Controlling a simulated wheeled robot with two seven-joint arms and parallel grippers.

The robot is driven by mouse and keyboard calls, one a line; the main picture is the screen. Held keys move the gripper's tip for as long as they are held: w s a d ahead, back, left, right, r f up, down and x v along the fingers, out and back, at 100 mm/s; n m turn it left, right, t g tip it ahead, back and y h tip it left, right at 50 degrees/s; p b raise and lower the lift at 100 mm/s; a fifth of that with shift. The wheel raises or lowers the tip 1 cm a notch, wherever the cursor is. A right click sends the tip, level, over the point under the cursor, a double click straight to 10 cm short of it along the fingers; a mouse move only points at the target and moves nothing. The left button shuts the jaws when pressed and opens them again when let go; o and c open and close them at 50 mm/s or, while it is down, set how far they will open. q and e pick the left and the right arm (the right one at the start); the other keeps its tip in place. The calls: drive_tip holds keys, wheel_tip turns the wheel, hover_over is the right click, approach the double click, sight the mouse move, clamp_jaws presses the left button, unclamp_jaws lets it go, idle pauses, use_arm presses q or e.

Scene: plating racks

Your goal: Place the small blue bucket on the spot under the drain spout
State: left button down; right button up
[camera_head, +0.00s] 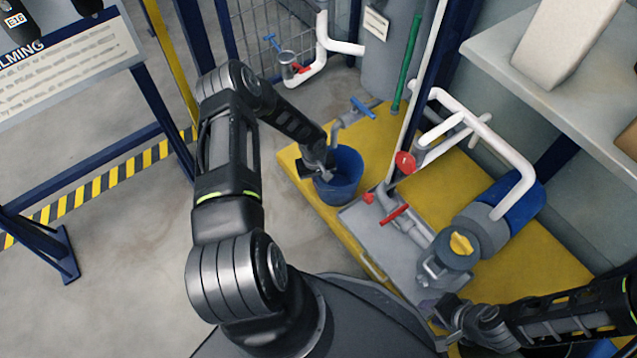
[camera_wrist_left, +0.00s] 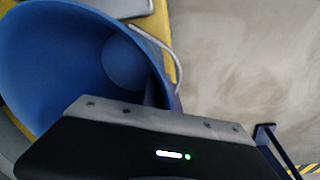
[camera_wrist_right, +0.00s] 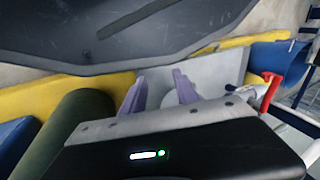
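The small blue bucket (camera_head: 345,185) is upright at the left end of the yellow platform, below and slightly left of the grey drain spout (camera_head: 337,130) with its blue handle. I cannot tell whether its base touches the platform. My left gripper (camera_head: 325,172) is at the bucket's left rim. In the left wrist view, the bucket (camera_wrist_left: 70,60) fills the left side and its rim runs between my close-set fingers (camera_wrist_left: 163,92). The spot under the spout is hidden. My right gripper (camera_wrist_right: 160,92) is open and empty, near the platform's front right.
The yellow platform (camera_head: 440,190) carries a grey plate (camera_head: 365,225), red-handled valves (camera_head: 395,214) and a blue pump motor (camera_head: 515,200) beside the bucket. White pipes (camera_head: 480,130) rise behind. A shelf (camera_head: 560,95) overhangs at right. The floor (camera_head: 120,270) at left is clear.

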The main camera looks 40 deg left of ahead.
use_arm(q)
drive_tip(key=shift+f, duration=0.1)
drive_tip(key=c, duration=1.6)
unclamp_jaws()
drive_tip(key=shift+c, duration=0.2)
drive_tip(key=shift+r, duration=0.3)
wheel_tip(320, 180, up, 12)
drive_tip(key=p, duration=0.4)
drive_tip(key=shift+s+a, duration=0.3)
drive_tip(key=shift+s, duration=0.1)
drive_tip(key=shift+f, duration=0.15)
